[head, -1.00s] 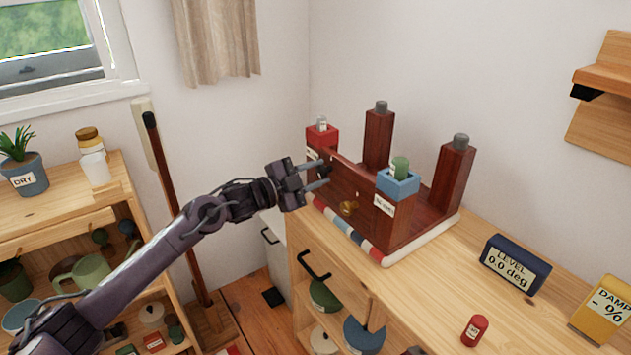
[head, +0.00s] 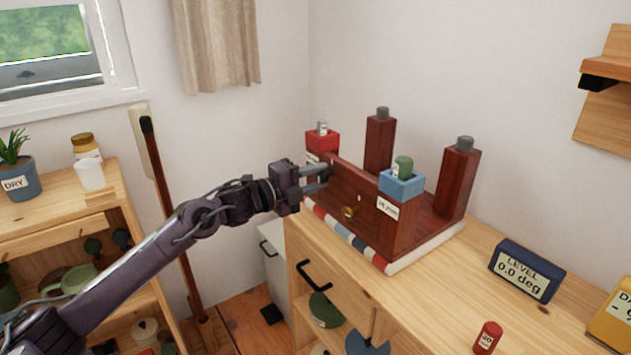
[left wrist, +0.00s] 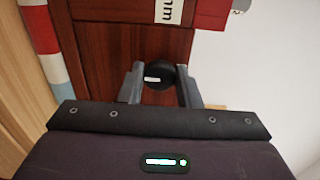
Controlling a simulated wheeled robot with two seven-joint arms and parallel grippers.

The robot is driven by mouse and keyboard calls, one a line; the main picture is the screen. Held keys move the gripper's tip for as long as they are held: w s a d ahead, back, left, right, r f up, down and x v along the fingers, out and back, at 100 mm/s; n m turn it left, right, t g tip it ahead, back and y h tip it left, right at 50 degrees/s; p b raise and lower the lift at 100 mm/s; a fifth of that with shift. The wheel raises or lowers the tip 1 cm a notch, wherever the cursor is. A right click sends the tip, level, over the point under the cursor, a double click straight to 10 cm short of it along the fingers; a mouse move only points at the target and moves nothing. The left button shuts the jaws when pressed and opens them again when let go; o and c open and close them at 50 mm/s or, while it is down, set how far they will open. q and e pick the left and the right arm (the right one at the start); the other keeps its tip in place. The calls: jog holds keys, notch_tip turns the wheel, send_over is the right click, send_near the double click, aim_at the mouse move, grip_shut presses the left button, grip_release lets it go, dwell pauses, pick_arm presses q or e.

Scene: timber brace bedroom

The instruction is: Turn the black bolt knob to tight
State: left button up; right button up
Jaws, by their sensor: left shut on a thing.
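The black bolt knob (left wrist: 160,75) is on the dark red wooden side of the brace frame. It is round and black with a pale mark on its face. In the left wrist view it sits between my two fingers. My left gripper (head: 324,175) reaches it from the left and is shut on it. In the head view the fingers mostly hide the knob. A brass knob (head: 349,212) sits lower on the same red board (head: 350,185). My right gripper is not in view.
A red block (head: 322,141) and a blue block (head: 402,182) cap the near posts. The frame stands on a striped mat (head: 400,263) on the wooden cabinet. A level display (head: 526,270) reads 0.0 deg. A small red cylinder (head: 487,338) stands near the front edge.

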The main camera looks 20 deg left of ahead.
pick_arm(q)
jog(key=shift+f, duration=0.1)
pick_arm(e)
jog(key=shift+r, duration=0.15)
pick_arm(q)
jog(key=o, duration=1)
jog(key=shift+c, duration=0.2)
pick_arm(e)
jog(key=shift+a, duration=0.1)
pick_arm(q)
jog(key=shift+s+a, duration=0.3)
jog(key=v, duration=0.7)
jog(key=shift+b, duration=0.3)
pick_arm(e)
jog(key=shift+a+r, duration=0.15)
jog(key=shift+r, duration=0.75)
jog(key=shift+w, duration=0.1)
